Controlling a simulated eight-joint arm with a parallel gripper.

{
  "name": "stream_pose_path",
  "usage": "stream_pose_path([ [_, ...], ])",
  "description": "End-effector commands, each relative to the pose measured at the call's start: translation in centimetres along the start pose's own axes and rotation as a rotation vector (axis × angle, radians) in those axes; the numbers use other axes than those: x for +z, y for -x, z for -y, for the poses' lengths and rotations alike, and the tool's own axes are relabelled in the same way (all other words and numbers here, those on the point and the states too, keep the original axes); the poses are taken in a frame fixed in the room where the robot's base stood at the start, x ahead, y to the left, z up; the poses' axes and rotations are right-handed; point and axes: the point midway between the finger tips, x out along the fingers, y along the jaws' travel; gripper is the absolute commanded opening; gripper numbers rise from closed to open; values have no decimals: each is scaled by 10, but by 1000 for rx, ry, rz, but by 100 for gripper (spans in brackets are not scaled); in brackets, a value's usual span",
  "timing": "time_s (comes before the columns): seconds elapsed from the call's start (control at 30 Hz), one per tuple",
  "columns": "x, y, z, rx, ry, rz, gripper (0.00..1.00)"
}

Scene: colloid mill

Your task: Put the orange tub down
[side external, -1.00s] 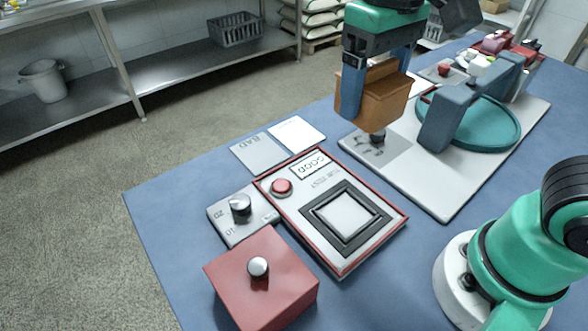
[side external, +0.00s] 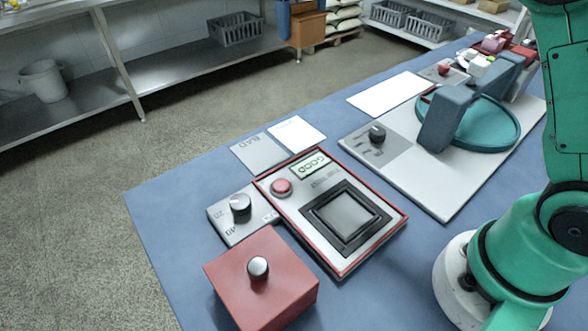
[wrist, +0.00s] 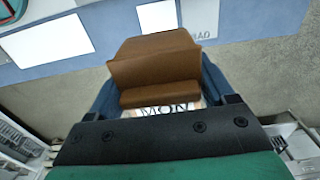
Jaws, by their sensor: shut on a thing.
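The orange-brown tub (wrist: 153,62) is held between the blue fingers of my gripper (wrist: 158,88) in the wrist view. Part of a label reading "MON" shows at its near side. A grey plate marked "BAD" (side external: 258,152) and a plain white plate (side external: 297,132) lie side by side on the blue table.
A red-framed panel (side external: 372,252) has a red button, a dark square pad and a display reading "GOOD". A red box with a knob (side external: 262,278) stands in front. A larger white sheet (side external: 388,94) lies farther back, beside the mill base with its teal dish (side external: 490,128).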

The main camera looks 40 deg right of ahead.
Motion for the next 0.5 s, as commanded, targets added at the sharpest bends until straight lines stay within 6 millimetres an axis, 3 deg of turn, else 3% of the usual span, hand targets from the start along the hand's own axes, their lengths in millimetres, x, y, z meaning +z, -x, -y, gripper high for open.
stream_pose_path([
  [0.27, -6, -31, -5, 0, 1, 0, 22],
  [0.5, -6, -90, -5, 0, 1, 0, 22],
])
